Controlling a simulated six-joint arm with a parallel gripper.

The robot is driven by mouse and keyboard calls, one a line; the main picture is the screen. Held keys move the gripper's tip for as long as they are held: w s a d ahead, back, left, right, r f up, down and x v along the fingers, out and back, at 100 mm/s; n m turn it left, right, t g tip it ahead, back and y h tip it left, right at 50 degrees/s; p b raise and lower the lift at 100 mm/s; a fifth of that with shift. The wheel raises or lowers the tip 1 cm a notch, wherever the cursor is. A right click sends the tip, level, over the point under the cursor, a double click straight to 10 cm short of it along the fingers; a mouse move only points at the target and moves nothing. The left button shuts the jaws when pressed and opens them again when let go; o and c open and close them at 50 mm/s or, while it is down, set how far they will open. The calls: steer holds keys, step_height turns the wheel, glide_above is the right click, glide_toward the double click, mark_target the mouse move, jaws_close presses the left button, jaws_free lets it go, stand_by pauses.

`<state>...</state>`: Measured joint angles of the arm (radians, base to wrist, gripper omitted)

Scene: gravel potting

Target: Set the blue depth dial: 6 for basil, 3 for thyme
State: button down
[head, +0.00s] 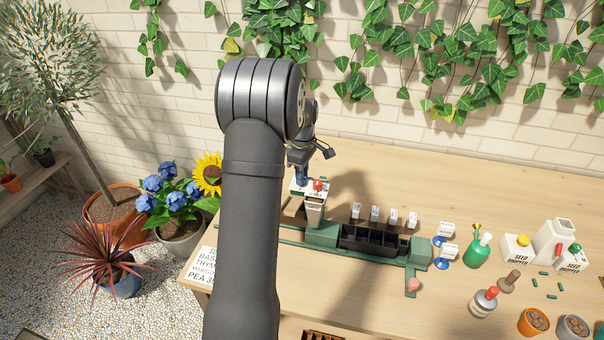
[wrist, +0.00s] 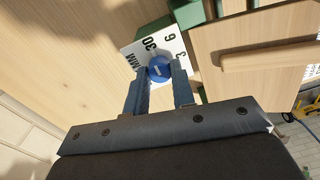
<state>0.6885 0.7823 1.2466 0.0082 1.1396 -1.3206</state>
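In the head view, my gripper (head: 302,178) is low over the white unit (head: 298,188), partly behind my arm. The seed card (head: 203,265) at the table's left edge is partly hidden by my arm.
A red knob (head: 318,185) and a hopper (head: 314,212) are close beside my gripper. A green rail (head: 322,236) with a black tray (head: 372,240) runs to the right. Bottles, seed droppers and pots stand farther right.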

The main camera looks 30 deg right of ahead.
steer(key=shift+m, duration=0.4)
steer(key=m, duration=0.3)
steer(key=shift+m, duration=0.4)
steer(key=m, duration=0.4)
steer(key=shift+r, duration=0.1)
steer(key=m, duration=0.5)
steer(key=shift+d, duration=0.1)
steer(key=m, duration=0.4)
steer(key=shift+t, duration=0.3)
steer(key=shift+m, duration=0.3)
steer(key=c, duration=1.2)
jaws_free()
steer(key=shift+r, duration=0.1)
